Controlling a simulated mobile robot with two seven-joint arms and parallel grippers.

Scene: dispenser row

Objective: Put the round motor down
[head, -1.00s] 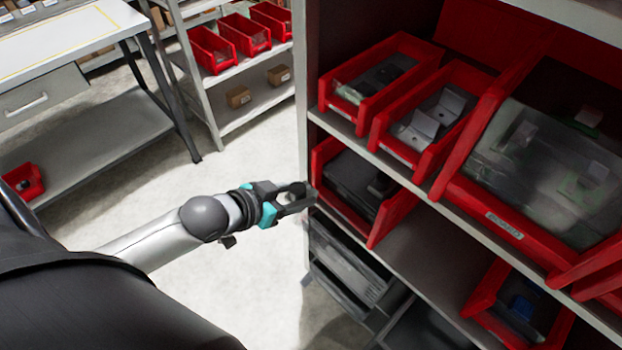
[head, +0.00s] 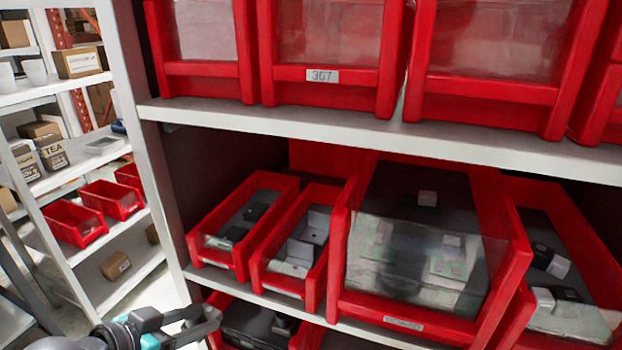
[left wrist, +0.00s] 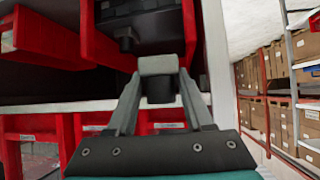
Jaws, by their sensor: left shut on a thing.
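My left gripper (head: 208,318) is low at the left of the head view, in front of the lower-left red bin (head: 222,338). In the left wrist view the left gripper (left wrist: 158,80) is shut on the round motor (left wrist: 160,92), a small dark round piece between the fingers. The motor is hard to make out in the head view. Beyond the fingertips, the wrist view shows a red bin (left wrist: 190,35) with dark parts in it. The motor appears held clear of the bin, though the gap cannot be judged. My right gripper is not in view.
A shelf board (head: 340,128) carries large red bins above. Red bins with parts, such as a wide one (head: 338,270), fill the level below. A white upright (head: 150,150) borders the left side. Another rack with red bins (head: 75,222) stands farther left.

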